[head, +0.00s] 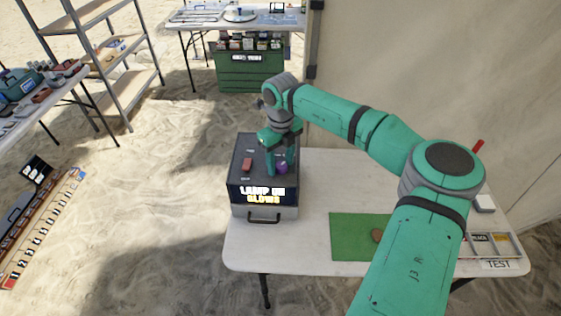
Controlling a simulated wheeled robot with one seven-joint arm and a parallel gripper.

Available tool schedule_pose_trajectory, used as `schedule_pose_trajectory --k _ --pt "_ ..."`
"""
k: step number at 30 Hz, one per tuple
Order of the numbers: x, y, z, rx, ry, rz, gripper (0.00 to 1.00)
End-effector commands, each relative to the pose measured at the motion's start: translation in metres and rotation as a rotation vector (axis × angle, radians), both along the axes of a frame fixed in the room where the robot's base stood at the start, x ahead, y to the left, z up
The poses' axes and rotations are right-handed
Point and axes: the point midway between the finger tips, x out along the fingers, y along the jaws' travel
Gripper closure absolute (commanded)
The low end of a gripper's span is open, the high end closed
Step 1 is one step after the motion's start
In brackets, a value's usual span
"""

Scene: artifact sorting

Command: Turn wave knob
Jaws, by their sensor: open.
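A dark box device (236,165) stands at the left end of the white table (300,248). Its lit front sign (263,195) reads something like "LAMP IS GLOWS", and a drawer with a handle is below. On its top are a red switch or block (247,164) at left and a purple knob (282,168) at right. My gripper (281,164) points down over the box top, its green fingers at the purple knob. The jaws are open and partly hide the knob. I cannot tell whether the fingers touch it.
A green mat (345,240) with a brown round object (377,235) lies on the table. A labelled tray (503,245) is at the right, partly behind my arm. Metal shelves (125,75), a left table (75,78) and a green crate (250,72) stand farther back on sand.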

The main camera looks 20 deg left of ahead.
Motion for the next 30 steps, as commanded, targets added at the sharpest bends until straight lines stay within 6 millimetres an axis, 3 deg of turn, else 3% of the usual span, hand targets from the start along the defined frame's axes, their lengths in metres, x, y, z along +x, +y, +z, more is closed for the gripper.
schedule_pose_trajectory --k 5,19,24,30 --pt "0.001 -0.001 0.011 -0.001 -0.002 -0.001 0.52" --pt "0.0 0.0 0.091 0.0 -0.002 -0.001 0.52" --pt "0.0 0.0 0.105 0.0 -0.001 0.0 0.52" --pt "0.0 0.0 0.109 0.001 -0.001 0.001 0.52"
